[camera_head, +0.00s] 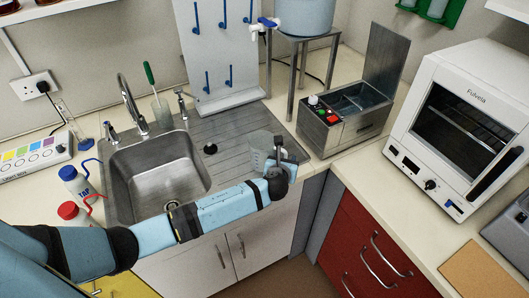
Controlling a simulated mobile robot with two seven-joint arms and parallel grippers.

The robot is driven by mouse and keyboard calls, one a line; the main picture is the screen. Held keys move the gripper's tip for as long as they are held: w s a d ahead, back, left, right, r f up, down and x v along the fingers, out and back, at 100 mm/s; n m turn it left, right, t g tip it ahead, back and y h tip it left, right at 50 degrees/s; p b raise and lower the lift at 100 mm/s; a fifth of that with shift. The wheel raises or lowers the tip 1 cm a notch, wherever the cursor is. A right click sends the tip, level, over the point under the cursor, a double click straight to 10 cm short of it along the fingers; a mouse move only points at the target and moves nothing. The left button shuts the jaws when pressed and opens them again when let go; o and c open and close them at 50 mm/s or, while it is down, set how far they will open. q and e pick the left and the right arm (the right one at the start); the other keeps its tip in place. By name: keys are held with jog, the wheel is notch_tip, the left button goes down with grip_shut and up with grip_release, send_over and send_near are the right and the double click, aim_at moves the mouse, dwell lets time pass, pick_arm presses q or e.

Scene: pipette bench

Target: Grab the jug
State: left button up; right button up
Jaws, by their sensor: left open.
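The jug (260,143) looks translucent and grey. It stands on the ribbed metal drainboard (222,138) to the right of the sink, near the front edge. My left arm reaches in from the left across the front of the sink. My left gripper (283,153) is open at the jug's right front side and hides part of it. I cannot tell whether the fingers touch the jug or are around it. My right gripper is not in view.
A sink (158,172) with a tall tap lies left of the drainboard. A water bath (345,115) with its lid up stands to the right, beside a metal stand (292,70) carrying a large container. Wash bottles (70,175) stand at the left. A white oven (460,120) stands far right.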

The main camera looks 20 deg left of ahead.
pick_arm(q)
jog(key=shift+w+f, duration=0.2)
jog(key=shift+w, duration=0.2)
jog(key=shift+s, duration=0.1)
jog(key=shift+c, duration=0.4)
grip_shut()
jog(key=shift+r, duration=0.15)
